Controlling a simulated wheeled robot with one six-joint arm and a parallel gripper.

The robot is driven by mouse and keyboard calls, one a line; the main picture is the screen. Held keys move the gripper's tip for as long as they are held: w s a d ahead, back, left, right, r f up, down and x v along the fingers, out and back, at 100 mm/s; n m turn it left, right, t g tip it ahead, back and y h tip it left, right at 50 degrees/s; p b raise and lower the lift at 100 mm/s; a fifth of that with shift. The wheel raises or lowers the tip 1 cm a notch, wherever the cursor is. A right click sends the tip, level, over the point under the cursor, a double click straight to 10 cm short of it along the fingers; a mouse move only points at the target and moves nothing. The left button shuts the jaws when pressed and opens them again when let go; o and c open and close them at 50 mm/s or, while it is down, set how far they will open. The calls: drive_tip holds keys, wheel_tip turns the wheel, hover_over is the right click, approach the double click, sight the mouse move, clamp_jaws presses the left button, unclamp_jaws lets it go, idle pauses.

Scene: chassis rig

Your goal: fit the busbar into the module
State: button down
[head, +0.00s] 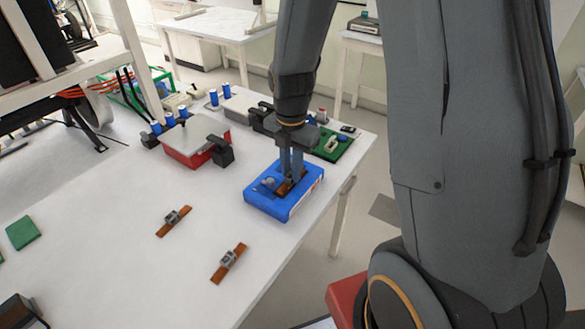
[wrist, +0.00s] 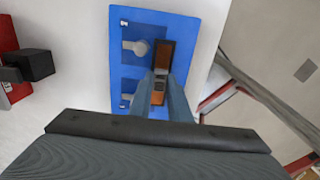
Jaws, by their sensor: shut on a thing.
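The blue module (head: 256,199) stands near the right edge of the white table; it also shows in the wrist view (wrist: 190,28). Grey round posts (wrist: 138,47) show on its top. My gripper (head: 291,178) points down over the module and is shut on a copper-brown busbar (wrist: 165,54). The busbar lies along the module's right part in the wrist view, beside the posts. My fingers (wrist: 165,92) hide part of it. I cannot tell whether it touches or sits in the module. Two similar busbars with grey blocks lie on the table, one farther (head: 173,221), one nearer (head: 229,263).
A red and white module (head: 184,155) with black blocks stands behind left. Several blue cylinders (head: 169,119) and a green board (head: 335,145) are farther back. A green square (head: 23,232) lies at left. The table's right edge is close; the middle front is mostly clear.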

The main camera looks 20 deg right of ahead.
sight(291, 174)
drive_tip(key=shift+f, duration=0.1)
drive_tip(key=c, duration=1.7)
unclamp_jaws()
drive_tip(key=shift+o, duration=0.2)
wheel_tip(291, 174, up, 12)
drive_tip(key=b, duration=0.3)
drive_tip(key=s+f+m, duration=0.3)
drive_tip(key=s+m, duration=0.1)
drive_tip(key=m, duration=0.8)
drive_tip(key=s+f+m+t, duration=0.1)
drive_tip(key=s+f+m, duration=0.2)
drive_tip(key=m, duration=1)
drive_tip(key=shift+s+f, duration=0.15)
drive_tip(key=shift+s, duration=1)
